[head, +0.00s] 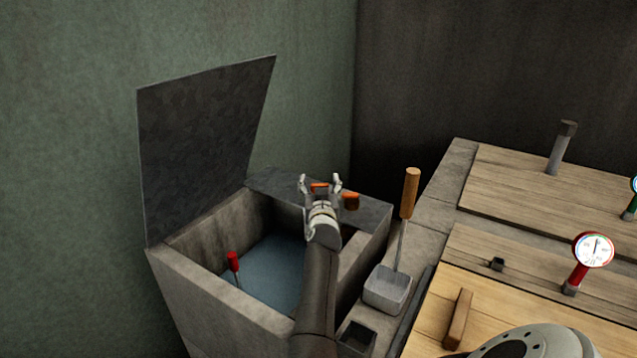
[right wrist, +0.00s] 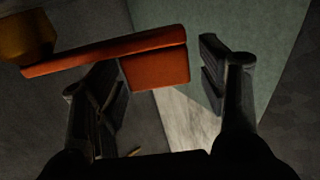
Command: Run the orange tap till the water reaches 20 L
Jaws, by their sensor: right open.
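The orange tap (head: 350,201) is mounted on the dark ledge at the back of a stone tank (head: 222,308). Its long orange bar and block (right wrist: 155,68) show close up in the right wrist view. Bluish water (head: 272,268) lies in the tank, and a red-topped float or gauge (head: 233,262) stands in it; no litre reading is legible. My right gripper (head: 320,184) is open at the tap. In the right wrist view its fingers (right wrist: 165,85) are apart, with the orange block between them near the left finger; contact is unclear. My left gripper is not in view.
The tank's dark lid (head: 200,150) stands raised at the left. A square scoop with a wooden handle (head: 388,288) stands right of the tank. Wooden covers (head: 545,190) and a red dial gauge (head: 592,251) are at the right.

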